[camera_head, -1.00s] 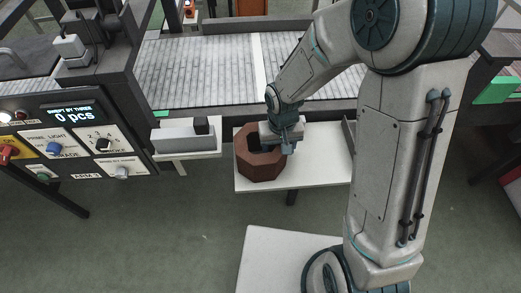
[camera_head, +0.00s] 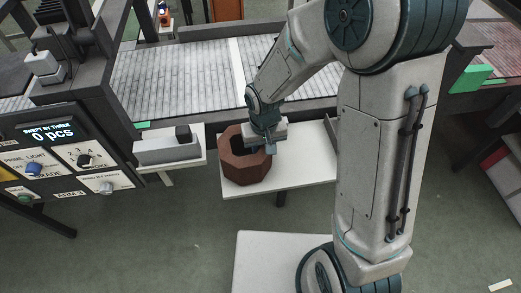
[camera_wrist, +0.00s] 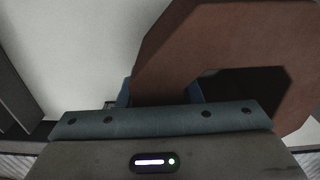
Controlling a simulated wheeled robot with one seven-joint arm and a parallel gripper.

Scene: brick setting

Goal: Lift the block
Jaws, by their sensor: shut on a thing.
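The block is a reddish-brown octagonal ring with a dark hole through its middle. In the head view the block (camera_head: 240,170) is at the left part of a small white table (camera_head: 303,177). My gripper (camera_head: 268,146) is at the ring's right side, shut on its wall. In the wrist view the block (camera_wrist: 215,45) fills the upper right, its wall between the blue-grey fingers of my gripper (camera_wrist: 165,92). The fingertips are mostly hidden. I cannot tell whether the block touches the table.
A conveyor (camera_head: 180,80) runs behind the table. A grey box-shaped device (camera_head: 168,150) stands on a small shelf just left of the block. A control panel (camera_head: 55,155) with knobs and a display is further left.

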